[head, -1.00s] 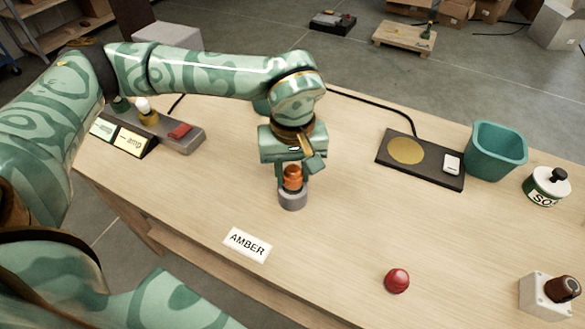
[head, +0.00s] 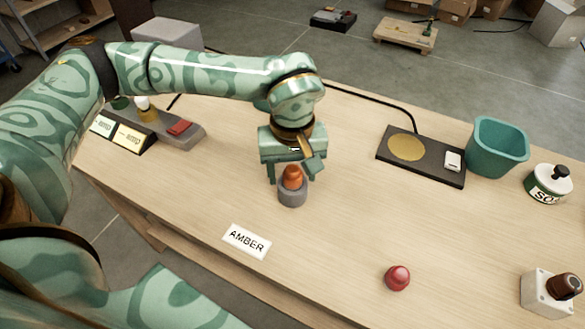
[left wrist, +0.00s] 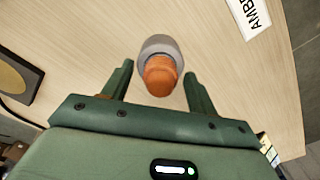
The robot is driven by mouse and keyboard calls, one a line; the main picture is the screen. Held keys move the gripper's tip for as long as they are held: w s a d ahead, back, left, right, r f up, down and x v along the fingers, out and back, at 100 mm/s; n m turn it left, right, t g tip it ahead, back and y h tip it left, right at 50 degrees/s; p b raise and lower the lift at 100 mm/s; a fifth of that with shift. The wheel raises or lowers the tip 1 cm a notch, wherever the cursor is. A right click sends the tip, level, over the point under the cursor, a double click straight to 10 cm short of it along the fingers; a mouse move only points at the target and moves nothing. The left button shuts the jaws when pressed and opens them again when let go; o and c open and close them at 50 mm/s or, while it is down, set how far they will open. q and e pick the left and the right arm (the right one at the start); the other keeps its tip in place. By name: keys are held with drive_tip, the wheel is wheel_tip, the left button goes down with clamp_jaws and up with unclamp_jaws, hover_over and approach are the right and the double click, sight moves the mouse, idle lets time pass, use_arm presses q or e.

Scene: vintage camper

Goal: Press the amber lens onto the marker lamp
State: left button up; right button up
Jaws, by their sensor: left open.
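The amber lens (head: 292,178) is an orange dome that sits on top of a short grey cylinder, the marker lamp (head: 292,196), on the table. In the left wrist view the lens (left wrist: 160,76) also shows at the lamp's grey rim (left wrist: 158,43); it looks slightly tilted, and I cannot tell whether it is fully seated. My left gripper (head: 294,172) is just above and behind the lamp. Its fingers (left wrist: 158,82) are open, one on each side of the lens with gaps between. My right gripper is not in view.
A white "AMBER" card (head: 247,242) lies in front of the lamp. A red dome (head: 397,278) lies at the front right. A black pad (head: 421,158), teal bin (head: 497,147), white tin (head: 547,184) and white box with a brown cap (head: 552,293) stand to the right.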

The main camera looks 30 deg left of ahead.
use_arm(q)
wheel_tip(320, 180, up, 16)
drive_tip(key=p, duration=0.4)
drive_tip(key=shift+r, duration=0.15)
idle(0.4)
